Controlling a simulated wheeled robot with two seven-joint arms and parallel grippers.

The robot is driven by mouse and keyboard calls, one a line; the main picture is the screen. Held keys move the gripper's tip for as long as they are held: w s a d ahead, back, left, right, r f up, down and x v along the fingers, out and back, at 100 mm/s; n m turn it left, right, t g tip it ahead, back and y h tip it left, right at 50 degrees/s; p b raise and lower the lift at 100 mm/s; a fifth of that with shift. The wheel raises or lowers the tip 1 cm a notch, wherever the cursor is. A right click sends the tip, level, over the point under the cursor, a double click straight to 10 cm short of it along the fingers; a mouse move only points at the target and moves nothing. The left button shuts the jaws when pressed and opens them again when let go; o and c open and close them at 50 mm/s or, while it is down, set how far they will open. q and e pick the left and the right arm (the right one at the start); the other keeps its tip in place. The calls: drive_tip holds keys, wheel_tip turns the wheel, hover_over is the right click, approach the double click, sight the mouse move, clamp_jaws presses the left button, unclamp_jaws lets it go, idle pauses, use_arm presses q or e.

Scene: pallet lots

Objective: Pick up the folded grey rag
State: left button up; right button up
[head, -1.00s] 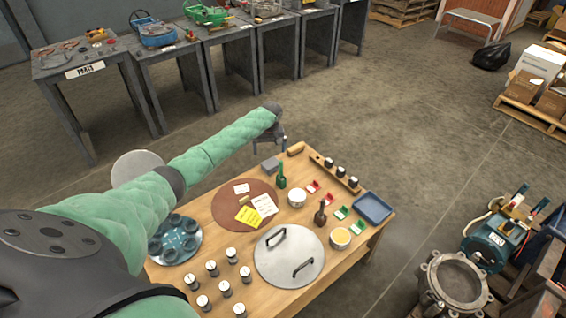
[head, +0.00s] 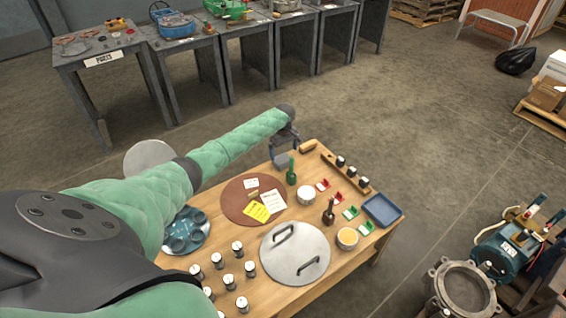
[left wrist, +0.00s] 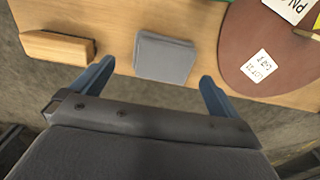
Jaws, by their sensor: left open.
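The folded grey rag (left wrist: 165,58) lies flat near the table's edge in the left wrist view, between a wooden block and a round brown mat. My left gripper (left wrist: 154,82) is open, its two blue fingers spread on either side of the rag, whose far part lies beyond them. I cannot tell the height of the fingertips above the table. My right gripper is not in view.
On the wooden table (head: 291,276), a wooden block (head: 308,147), a green bottle (head: 291,174) and the brown mat (head: 232,209) with paper cards are near my left gripper. A round lid (head: 296,254), a white bowl (head: 306,195) and a blue tray (head: 382,210) stand farther off.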

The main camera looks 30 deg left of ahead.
sight(283, 159)
use_arm(q)
drive_tip(key=shift+s+a+f, duration=0.1)
drive_tip(key=shift+f, duration=1.3)
drive_tip(key=shift+s+a+f, duration=0.1)
drive_tip(key=shift+f, duration=1.25)
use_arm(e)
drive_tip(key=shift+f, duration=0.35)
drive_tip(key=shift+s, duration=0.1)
use_arm(q)
drive_tip(key=c, duration=0.9)
drive_tip(key=shift+r, duration=0.15)
wheel_tip(283, 159, up, 9)
drive_tip(key=shift+f, duration=0.2)
drive_tip(key=shift+r, duration=0.6)
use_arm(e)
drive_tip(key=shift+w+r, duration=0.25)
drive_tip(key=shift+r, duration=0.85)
